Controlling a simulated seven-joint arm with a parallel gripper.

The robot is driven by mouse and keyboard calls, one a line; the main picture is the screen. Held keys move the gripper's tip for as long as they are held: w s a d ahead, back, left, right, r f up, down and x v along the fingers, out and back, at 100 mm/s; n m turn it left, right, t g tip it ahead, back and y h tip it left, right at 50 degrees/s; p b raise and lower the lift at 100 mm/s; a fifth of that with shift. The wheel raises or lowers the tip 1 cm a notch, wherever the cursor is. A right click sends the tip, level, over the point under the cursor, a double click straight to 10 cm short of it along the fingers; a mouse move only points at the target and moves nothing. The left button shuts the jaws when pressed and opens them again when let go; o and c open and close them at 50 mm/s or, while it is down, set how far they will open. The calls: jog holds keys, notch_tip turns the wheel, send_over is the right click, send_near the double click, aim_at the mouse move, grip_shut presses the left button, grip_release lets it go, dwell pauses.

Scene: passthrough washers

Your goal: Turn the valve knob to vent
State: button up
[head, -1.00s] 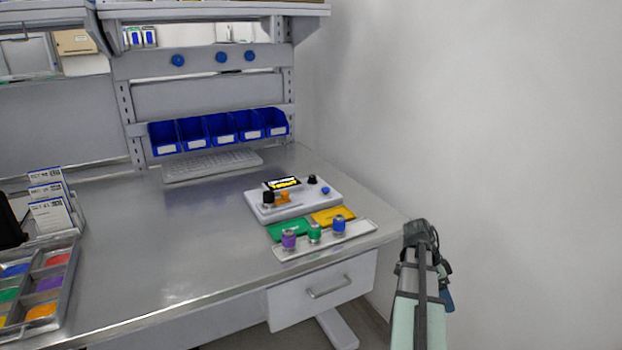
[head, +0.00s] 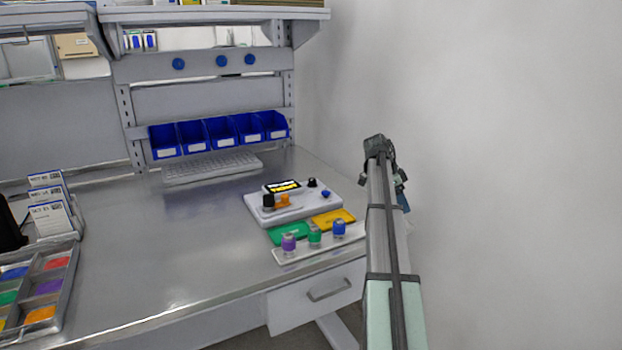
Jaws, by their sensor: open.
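A white instrument box (head: 300,207) sits on the right part of the steel bench, with a lit yellow display (head: 283,187) on top. A black knob (head: 268,201) stands at its left front beside an orange part (head: 283,200). A smaller black knob (head: 312,183) and a blue knob (head: 326,194) are at its right. I cannot tell which is the valve knob, and no vent label is readable. My gripper (head: 378,150) is at the far end of my arm, right of the box and apart from it. It is open, though its fingers are hard to make out.
A tray (head: 348,236) with purple, green and blue capped pieces lies before the box, near the bench edge. Green (head: 287,234) and yellow (head: 335,218) cards lie between. A keyboard (head: 212,167) and blue bins (head: 220,133) are behind. The bench's middle is clear; a wall stands right.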

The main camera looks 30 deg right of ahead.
jog(key=w+a+r+n+t, duration=0.1)
jog(key=w+a+r, duration=0.15)
jog(key=w, duration=0.75)
jog(key=w+a+r+n+t, duration=0.15)
jog(key=w+a, duration=0.25)
jog(key=w, duration=0.6)
jog(key=n+t, duration=0.1)
jog(key=n, duration=0.2)
send_near(312, 179)
jog(key=x, duration=0.8)
jog(key=shift+d+f, duration=0.1)
jog(key=shift+f, duration=0.3)
jog(key=shift+s, duration=0.1)
jog(key=c, duration=1)
